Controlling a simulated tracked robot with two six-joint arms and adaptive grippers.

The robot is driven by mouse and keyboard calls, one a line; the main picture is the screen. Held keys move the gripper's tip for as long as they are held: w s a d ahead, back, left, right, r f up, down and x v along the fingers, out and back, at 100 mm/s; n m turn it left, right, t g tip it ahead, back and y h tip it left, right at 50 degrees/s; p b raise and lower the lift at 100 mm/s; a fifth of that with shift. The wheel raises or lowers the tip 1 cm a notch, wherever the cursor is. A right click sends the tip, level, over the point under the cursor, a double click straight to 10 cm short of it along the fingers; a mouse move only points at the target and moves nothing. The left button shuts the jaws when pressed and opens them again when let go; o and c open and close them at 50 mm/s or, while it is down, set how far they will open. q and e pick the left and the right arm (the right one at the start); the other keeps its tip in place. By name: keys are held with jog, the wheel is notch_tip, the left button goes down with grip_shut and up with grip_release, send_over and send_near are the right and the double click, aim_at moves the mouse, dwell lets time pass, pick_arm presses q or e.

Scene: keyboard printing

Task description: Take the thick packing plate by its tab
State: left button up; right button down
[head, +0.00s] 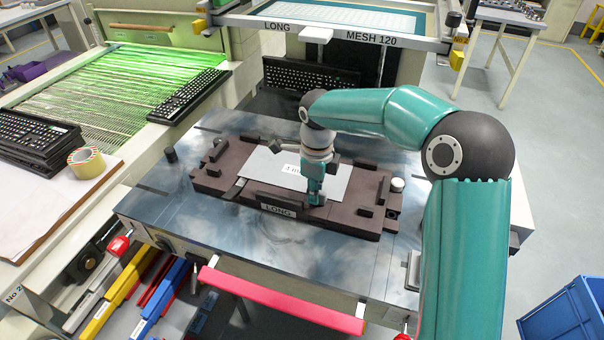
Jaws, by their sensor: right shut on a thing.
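The thick packing plate (262,168) is a flat light-grey sheet with a small white label. It lies in a dark brown fixture (225,186) marked LONG on the metal table. My right gripper (316,199) points down at the plate's front right edge, shut on the plate. The gripper fingers hide the tab. I cannot tell whether the plate is lifted at all from the fixture. My left gripper is not in this view.
A black keyboard (300,76) stands behind the fixture, under a screen frame (330,38) marked LONG and MESH 120. A white round knob (397,185) sits at the fixture's right end. A pink-red bar (280,300) runs along the table's front. A tape roll (86,162) lies at left.

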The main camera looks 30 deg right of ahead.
jog(key=shift+r, duration=0.15)
notch_tip(320, 180, up, 20)
jog(key=p, duration=0.2)
dwell(0.4)
